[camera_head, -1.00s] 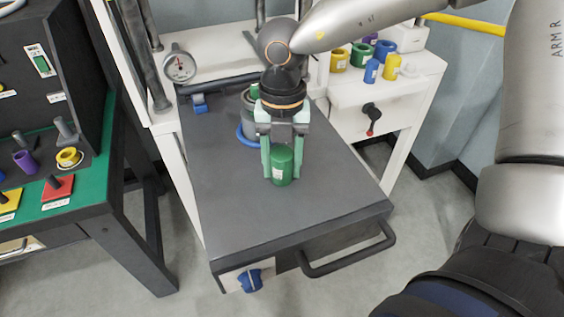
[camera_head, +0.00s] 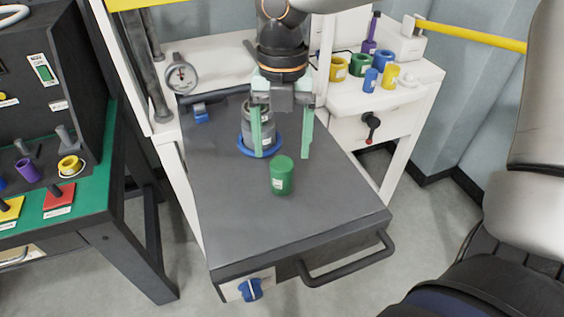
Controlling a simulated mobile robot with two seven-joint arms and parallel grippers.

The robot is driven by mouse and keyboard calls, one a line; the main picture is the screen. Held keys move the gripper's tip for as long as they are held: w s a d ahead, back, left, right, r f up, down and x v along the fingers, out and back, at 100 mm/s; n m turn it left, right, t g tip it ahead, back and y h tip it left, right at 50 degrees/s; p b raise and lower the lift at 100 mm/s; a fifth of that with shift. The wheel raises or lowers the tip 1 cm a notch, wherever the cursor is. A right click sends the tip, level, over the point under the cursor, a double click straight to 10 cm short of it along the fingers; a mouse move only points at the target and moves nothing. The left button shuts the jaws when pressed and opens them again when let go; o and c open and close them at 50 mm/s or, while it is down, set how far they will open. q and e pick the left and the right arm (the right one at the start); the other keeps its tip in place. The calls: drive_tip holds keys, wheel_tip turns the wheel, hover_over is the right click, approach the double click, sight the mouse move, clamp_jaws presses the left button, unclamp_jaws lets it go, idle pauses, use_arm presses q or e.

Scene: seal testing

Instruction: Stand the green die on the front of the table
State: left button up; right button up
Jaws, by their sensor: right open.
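The green die (camera_head: 281,175) is a short green cylinder with a small white label. It stands upright on the dark grey table (camera_head: 235,225), a little in front of the table's middle. My right gripper (camera_head: 281,153) is open, its two pale green fingers pointing down and spread wide. It is above and behind the die, apart from it, with nothing between the fingers. My left gripper is not in view.
Behind the die, a grey cylinder (camera_head: 253,125) stands in a blue ring (camera_head: 243,149), partly hidden by my right gripper's left finger. A black handle (camera_head: 345,262) juts from the table's front. A white side bench (camera_head: 425,85) holds several coloured parts.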

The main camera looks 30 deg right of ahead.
sight(282, 158)
wheel_tip(282, 158, up, 5)
drive_tip(key=shift+w+d+r, duration=0.1)
drive_tip(key=shift+w+d, duration=0.05)
